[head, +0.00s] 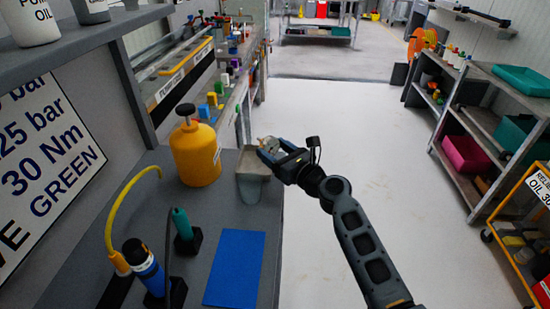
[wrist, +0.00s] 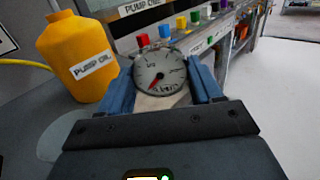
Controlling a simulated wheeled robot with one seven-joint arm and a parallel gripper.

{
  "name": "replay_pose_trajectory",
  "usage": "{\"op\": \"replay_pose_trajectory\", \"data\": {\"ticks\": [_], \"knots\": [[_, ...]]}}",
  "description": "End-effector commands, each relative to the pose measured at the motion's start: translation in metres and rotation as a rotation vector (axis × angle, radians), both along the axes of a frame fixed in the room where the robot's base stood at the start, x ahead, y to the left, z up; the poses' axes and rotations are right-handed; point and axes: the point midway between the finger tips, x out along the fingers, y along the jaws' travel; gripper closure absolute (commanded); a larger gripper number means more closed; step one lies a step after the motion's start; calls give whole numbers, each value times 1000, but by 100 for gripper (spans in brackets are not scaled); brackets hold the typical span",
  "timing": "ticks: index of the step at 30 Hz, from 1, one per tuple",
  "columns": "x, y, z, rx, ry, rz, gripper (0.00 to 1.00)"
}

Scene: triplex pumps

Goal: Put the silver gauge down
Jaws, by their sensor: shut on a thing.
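The silver gauge is a round dial with a pale face and a red needle, seen face-on in the wrist view (wrist: 160,72). My gripper (wrist: 162,85) is shut on it, with one blue finger on each side. In the head view my gripper (head: 269,150) is at the right edge of the grey bench, by a grey tray or scoop (head: 251,188). The gauge (head: 268,144) is small there and partly hidden by the fingers. I cannot tell whether the gauge touches anything below it.
A yellow pump oil jug (head: 196,152) stands on the bench left of my gripper. A blue mat (head: 235,268) lies nearer on the bench. A teal-handled tool (head: 183,228) and a blue tool (head: 145,268) stand left of the mat. Open floor lies to the right.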

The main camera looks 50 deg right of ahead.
Motion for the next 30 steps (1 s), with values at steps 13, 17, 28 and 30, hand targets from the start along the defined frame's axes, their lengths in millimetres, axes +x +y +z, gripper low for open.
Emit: {"op": "replay_pose_trajectory", "data": {"ticks": [13,17,28,30], "knots": [[0,0,-15,-1,-2,-1,84],[0,0,-19,0,-2,0,84],[0,0,-23,-1,-1,0,17],[0,0,-23,-1,-1,0,10]]}}
